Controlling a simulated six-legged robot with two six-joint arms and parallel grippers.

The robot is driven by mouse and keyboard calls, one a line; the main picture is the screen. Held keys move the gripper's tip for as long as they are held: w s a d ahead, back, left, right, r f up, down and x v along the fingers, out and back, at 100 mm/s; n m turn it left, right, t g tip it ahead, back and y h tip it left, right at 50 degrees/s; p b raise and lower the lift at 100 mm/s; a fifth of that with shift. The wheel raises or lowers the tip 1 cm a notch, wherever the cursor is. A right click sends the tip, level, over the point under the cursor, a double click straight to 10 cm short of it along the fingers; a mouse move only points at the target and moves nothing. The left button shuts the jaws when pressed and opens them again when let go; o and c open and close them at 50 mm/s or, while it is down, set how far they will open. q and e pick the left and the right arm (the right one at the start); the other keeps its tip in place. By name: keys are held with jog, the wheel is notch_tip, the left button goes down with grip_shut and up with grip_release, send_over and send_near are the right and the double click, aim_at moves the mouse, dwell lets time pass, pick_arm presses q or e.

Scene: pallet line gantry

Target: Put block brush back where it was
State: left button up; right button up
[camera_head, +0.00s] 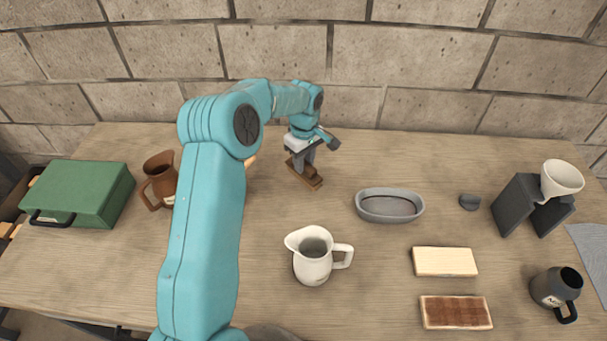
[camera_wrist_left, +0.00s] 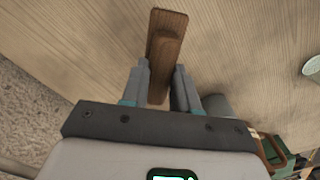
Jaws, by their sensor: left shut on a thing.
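The block brush (camera_head: 314,183) is a narrow brown wooden block near the back middle of the table. My left gripper (camera_head: 304,160) points down over it and is shut on it. In the left wrist view the brush (camera_wrist_left: 167,35) runs between the two fingers of the left gripper (camera_wrist_left: 162,72), with its far end sticking out beyond them. I cannot tell whether its underside touches the table or is slightly above it. The fingers hide part of the brush. My right gripper is not in view.
A grey oval dish (camera_head: 390,219) stands right of the brush, and a white pitcher (camera_head: 313,262) in front. A brown mug (camera_head: 160,172) and green box (camera_head: 82,192) are left. A dark stand (camera_head: 517,204) is right. The brick wall (camera_head: 440,65) is close behind.

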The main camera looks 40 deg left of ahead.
aim_at(302, 176)
pick_arm(q)
jog(key=shift+s+f, duration=0.15)
jog(key=shift+f, duration=0.1)
jog(key=f+b, duration=0.1)
jog(key=f, duration=0.1)
jog(key=f+b, duration=0.1)
jog(key=f, duration=0.2)
jog(key=shift+w+a+f+b, duration=0.1)
jog(key=shift+w+f+b, duration=0.1)
jog(key=shift+f+b, duration=0.15)
jog(key=shift+s+r, duration=0.2)
jog(key=shift+s, duration=0.05)
jog(key=shift+f, duration=0.15)
jog(key=o, duration=0.9)
jog(key=shift+w+f, duration=0.1)
jog(key=shift+w, duration=0.1)
jog(key=shift+o, duration=0.2)
jog(key=shift+s, duration=0.1)
jog(key=shift+s, duration=0.1)
